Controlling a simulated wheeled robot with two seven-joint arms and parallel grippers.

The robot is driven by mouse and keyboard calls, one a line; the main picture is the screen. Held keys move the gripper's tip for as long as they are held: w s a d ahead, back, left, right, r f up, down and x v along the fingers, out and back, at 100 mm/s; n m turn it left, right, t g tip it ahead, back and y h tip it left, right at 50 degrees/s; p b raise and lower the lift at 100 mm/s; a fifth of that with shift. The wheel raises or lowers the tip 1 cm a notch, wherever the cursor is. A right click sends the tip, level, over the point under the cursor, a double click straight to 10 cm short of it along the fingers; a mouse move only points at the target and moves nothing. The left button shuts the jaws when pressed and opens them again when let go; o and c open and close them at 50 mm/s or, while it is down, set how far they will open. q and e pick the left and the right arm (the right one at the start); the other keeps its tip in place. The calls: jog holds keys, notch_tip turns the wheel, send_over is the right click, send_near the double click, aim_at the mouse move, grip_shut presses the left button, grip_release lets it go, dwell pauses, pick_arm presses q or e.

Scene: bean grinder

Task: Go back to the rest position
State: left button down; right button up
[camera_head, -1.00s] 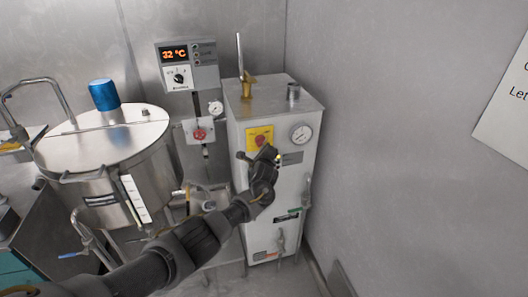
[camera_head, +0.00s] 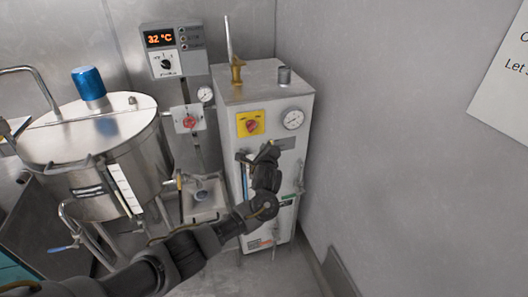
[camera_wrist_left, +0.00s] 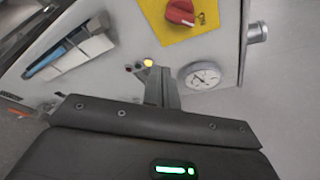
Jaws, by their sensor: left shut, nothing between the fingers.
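My left arm comes in from the bottom left of the head view. My left gripper (camera_head: 267,152) hangs in front of the white cabinet (camera_head: 236,100), below and right of the red rotary switch (camera_head: 252,125) on its yellow plate. In the left wrist view the gripper's fingers (camera_wrist_left: 161,88) are shut together with nothing between them. That view also shows the red switch (camera_wrist_left: 180,12) on its yellow plate, above the fingers. Contact between the gripper and the cabinet cannot be told. My right gripper is in no view.
A steel kettle (camera_head: 135,150) with a blue cap (camera_head: 89,83) stands left. A control box (camera_head: 174,50) reading 32 °C is on the back wall. The cabinet's round gauge (camera_head: 292,119) is close to the gripper. Clear space lies before the right wall (camera_head: 390,130).

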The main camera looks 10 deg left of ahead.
pick_arm(q)
jog(key=shift+v, duration=0.8)
